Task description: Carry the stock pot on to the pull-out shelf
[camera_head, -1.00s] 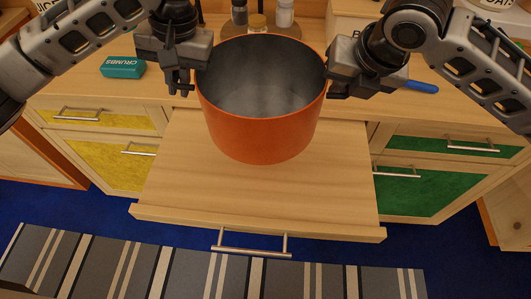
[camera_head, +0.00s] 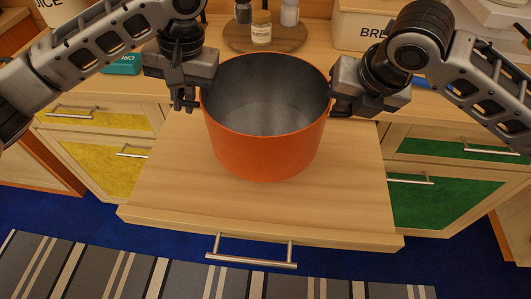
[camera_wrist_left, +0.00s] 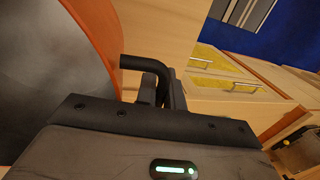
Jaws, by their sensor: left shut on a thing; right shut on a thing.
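The orange stock pot (camera_head: 262,150) is upright over the pull-out shelf (camera_head: 170,205), grey and empty-looking inside. I cannot tell whether its base touches the shelf. My left gripper (camera_head: 190,98) is at the pot's left side, shut on its handle. In the left wrist view a black handle (camera_wrist_left: 148,66) runs from the orange pot wall (camera_wrist_left: 92,25) into the jaws. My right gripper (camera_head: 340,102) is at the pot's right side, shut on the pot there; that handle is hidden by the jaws.
The shelf is pulled out, with a bar handle (camera_head: 250,262) in front. Yellow drawers (camera_head: 105,172) stand left, green drawers (camera_head: 425,200) right. Behind, the counter holds a round board (camera_head: 285,42) with jars, a bread bin (camera_head: 362,28) and a teal box (camera_head: 122,66). The shelf's front is clear.

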